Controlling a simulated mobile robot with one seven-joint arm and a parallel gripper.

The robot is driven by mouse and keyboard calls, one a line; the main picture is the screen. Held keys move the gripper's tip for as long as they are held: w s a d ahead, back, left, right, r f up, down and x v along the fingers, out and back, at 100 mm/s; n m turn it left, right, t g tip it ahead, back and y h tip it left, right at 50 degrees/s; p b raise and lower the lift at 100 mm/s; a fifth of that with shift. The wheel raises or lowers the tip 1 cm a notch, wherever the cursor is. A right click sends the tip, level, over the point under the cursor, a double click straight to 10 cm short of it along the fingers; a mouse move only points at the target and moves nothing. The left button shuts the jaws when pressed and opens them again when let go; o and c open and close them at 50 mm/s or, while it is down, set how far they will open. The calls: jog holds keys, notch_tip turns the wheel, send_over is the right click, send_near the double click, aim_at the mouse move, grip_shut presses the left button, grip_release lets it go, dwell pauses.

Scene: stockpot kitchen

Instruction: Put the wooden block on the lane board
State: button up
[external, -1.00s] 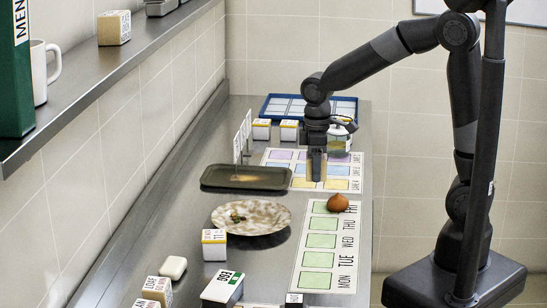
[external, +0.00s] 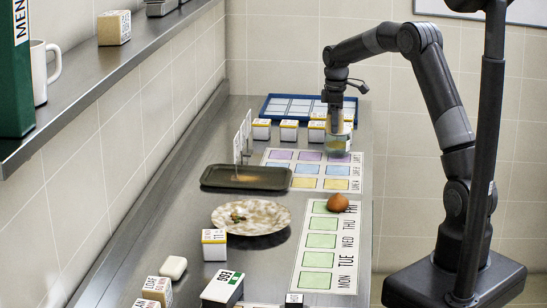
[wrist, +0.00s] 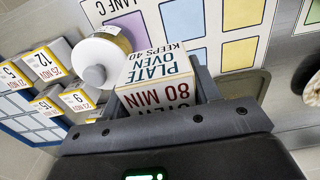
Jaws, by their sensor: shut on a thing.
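The wooden block (wrist: 157,66), with a white face lettered "PLATE OVEN" and "80 MIN", sits between the fingers of my gripper (wrist: 165,92) in the wrist view. My gripper is shut on it. In the external view my gripper (external: 337,118) points down near the far right of the counter, behind the lane board, and the block is hard to make out there. The lane board (external: 308,170) is a white sheet with purple, blue and yellow squares. Its squares look empty in the external view.
A round jar with a white knobbed lid (wrist: 101,57) stands close beside the held block. Several small labelled blocks (external: 289,131) stand by the blue-framed board (external: 281,106). A dark tray (external: 246,178) lies left of the lane board. An onion (external: 338,203) rests on the weekday strip (external: 313,269).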

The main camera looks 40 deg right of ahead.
jog(key=shift+w+d+f, duration=0.15)
jog(key=shift+w+d, duration=0.1)
jog(key=shift+d, duration=0.1)
send_over(299, 165)
notch_tip(299, 165, down, 7)
jog(key=shift+d+r, duration=0.1)
jog(key=shift+d, duration=0.05)
jog(key=shift+f, duration=2)
jog(key=shift+f, duration=0.2)
jog(key=o, duration=1.1)
jog(key=shift+c, duration=0.2)
